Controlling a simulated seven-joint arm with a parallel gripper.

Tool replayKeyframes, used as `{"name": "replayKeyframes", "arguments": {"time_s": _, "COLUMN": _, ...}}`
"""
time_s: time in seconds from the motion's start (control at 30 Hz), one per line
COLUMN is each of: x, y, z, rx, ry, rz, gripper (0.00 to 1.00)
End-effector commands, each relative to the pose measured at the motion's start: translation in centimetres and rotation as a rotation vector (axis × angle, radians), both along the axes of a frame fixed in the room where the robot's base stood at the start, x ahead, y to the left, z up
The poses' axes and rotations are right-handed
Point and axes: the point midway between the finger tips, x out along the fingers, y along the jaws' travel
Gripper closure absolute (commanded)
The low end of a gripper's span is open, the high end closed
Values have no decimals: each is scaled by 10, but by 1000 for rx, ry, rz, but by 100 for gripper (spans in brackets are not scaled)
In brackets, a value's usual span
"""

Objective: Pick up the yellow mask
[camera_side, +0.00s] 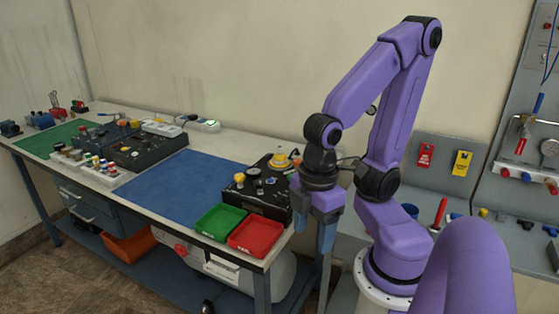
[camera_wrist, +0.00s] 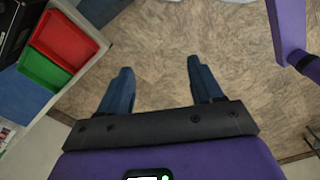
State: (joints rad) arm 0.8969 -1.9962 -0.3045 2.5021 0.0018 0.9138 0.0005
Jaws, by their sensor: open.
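A yellow rounded piece that looks like the yellow mask (camera_side: 279,160) sits on top of the black trainer box (camera_side: 262,190) at the right end of the bench. It is small in the side view, and I do not see it in the wrist view. My gripper (camera_side: 327,245) points down just past the bench's right end, to the right of and lower than the yellow piece. In the wrist view my gripper (camera_wrist: 160,78) has its two blue fingers wide apart with only bare floor between them. It is open and empty.
A green tray (camera_side: 220,222) and a red tray (camera_side: 256,235) stand at the bench's front right corner. A blue mat (camera_side: 180,187) leaves free room left of the box. Black control panels (camera_side: 145,150) stand further left. A panel with red and yellow tags (camera_side: 440,165) stands at right.

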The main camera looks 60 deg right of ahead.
Motion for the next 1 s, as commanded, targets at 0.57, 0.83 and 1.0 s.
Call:
{"name": "replayKeyframes", "arguments": {"time_s": 0.57, "x": 82, "y": -52, "z": -17, "rx": -306, "ry": -113, "rz": 42, "gripper": 34}}
{"name": "replayKeyframes", "arguments": {"time_s": 0.83, "x": 152, "y": -118, "z": -21, "rx": -635, "ry": -139, "rz": 138, "gripper": 34}}
{"name": "replayKeyframes", "arguments": {"time_s": 1.0, "x": 186, "y": -161, "z": -21, "rx": -822, "ry": -105, "rz": 223, "gripper": 34}}
